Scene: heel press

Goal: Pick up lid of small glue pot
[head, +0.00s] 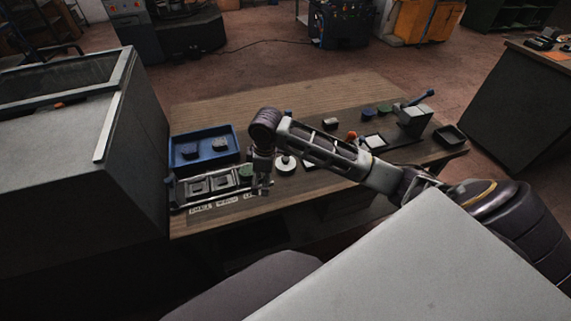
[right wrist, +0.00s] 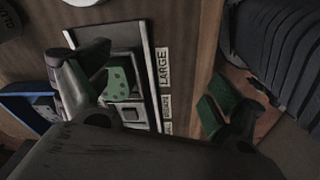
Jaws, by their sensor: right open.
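A round white pot top (head: 286,163) with a small dark centre stands on the table just right of my right gripper in the head view. I cannot tell whether it is the small glue pot. A dark round piece with partly cut-off "GLUE" lettering (right wrist: 12,22) shows at the top left of the right wrist view. My right gripper (head: 262,183) points down over the right end of the labelled tray (head: 180,203). In the right wrist view the gripper (right wrist: 160,85) has its fingers wide apart, with nothing held. My left gripper is in neither view.
A green piece (head: 246,171) lies in the tray's "LARGE" end. A blue bin (head: 230,133) with dark pieces is behind it. A grey cabinet (head: 140,150) stands left. A press-like device (head: 412,118) and a small black tray (head: 450,136) are at the right.

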